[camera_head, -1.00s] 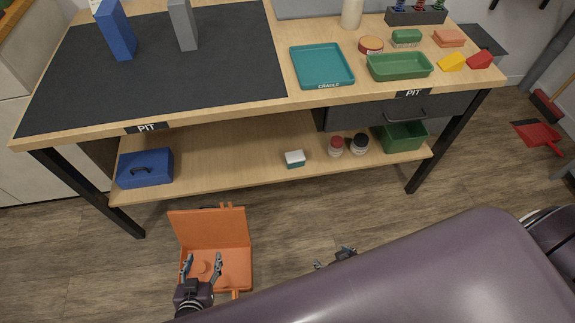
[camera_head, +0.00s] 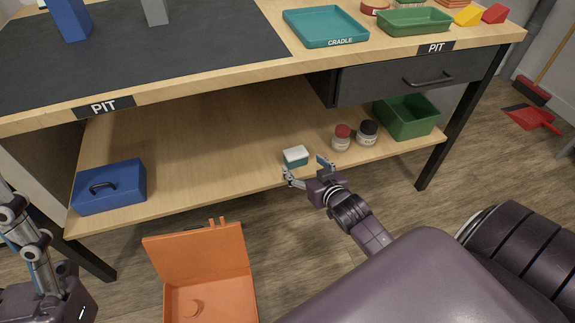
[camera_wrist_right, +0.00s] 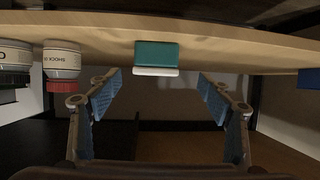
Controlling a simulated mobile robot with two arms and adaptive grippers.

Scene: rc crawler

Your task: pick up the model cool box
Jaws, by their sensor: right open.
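The model cool box (camera_head: 295,157) is a small teal box with a white lid, standing near the front edge of the lower shelf. It also shows in the right wrist view (camera_wrist_right: 156,54), upside down there, centred ahead of the fingers. My right gripper (camera_head: 306,170) is open and empty, just in front of the box at the shelf's front edge. In the wrist view its two blue-padded fingers (camera_wrist_right: 158,84) stand wide on either side of the box's line, apart from it. My left gripper (camera_head: 25,235) is partly cut off at the left edge; its opening is unclear.
Two jars with red (camera_head: 341,137) and black (camera_head: 367,132) lids and a green bin (camera_head: 408,119) stand right of the box. A blue case (camera_head: 110,187) is at the shelf's left. An open orange case (camera_head: 200,252) lies on the floor. The worktop (camera_head: 240,75) is overhead.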

